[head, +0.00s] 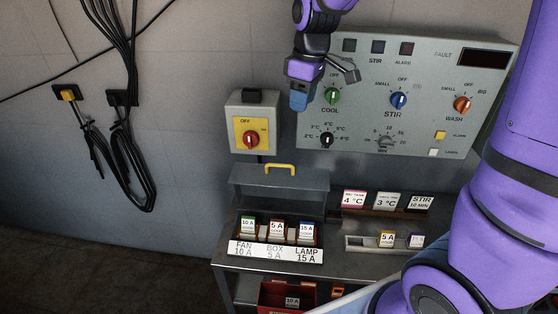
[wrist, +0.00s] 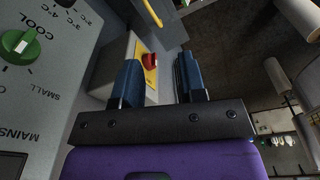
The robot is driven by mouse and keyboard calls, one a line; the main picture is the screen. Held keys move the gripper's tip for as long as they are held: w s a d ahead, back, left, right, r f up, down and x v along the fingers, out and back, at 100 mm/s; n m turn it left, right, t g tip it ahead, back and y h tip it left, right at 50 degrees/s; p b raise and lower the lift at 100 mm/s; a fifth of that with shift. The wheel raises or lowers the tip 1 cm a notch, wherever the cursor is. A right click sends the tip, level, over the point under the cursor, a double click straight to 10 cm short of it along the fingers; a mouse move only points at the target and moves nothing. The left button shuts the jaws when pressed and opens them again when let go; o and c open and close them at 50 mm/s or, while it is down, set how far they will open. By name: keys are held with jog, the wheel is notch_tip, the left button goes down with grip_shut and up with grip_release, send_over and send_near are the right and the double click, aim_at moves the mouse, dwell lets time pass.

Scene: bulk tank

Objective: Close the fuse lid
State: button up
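The fuse lid (head: 280,185) is a grey panel with a yellow handle (head: 280,168) on its top edge. It stands raised behind the fuse box, so the box is open. Three fuses (head: 277,230) show inside, above a white label strip (head: 275,251) reading FAN, BOX and LAMP. My gripper (head: 305,98) is up in front of the control panel's left part, above and apart from the lid. In the wrist view my gripper (wrist: 160,82) has its two blue fingers apart with nothing between them. The yellow handle (wrist: 152,13) shows at the top there.
A red rotary switch box (head: 251,139) is on the wall left of my gripper. The control panel (head: 400,120) with knobs is behind it. Tags on a rack (head: 385,213) and a small tray (head: 362,243) stand right of the fuse box. A red bin (head: 285,297) is below.

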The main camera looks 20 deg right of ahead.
jog(key=w+a+f+n+g, duration=0.2)
jog(key=w+a+f+n, duration=0.15)
jog(key=w+f, duration=0.65)
jog(key=shift+n, duration=0.25)
jog(key=s+f, duration=0.1)
jog(key=f, duration=0.7)
jog(key=s+f, duration=0.1)
jog(key=f, duration=0.3)
jog(key=shift+s+d+f, duration=0.15)
jog(key=shift+s+d, duration=0.15)
grip_shut()
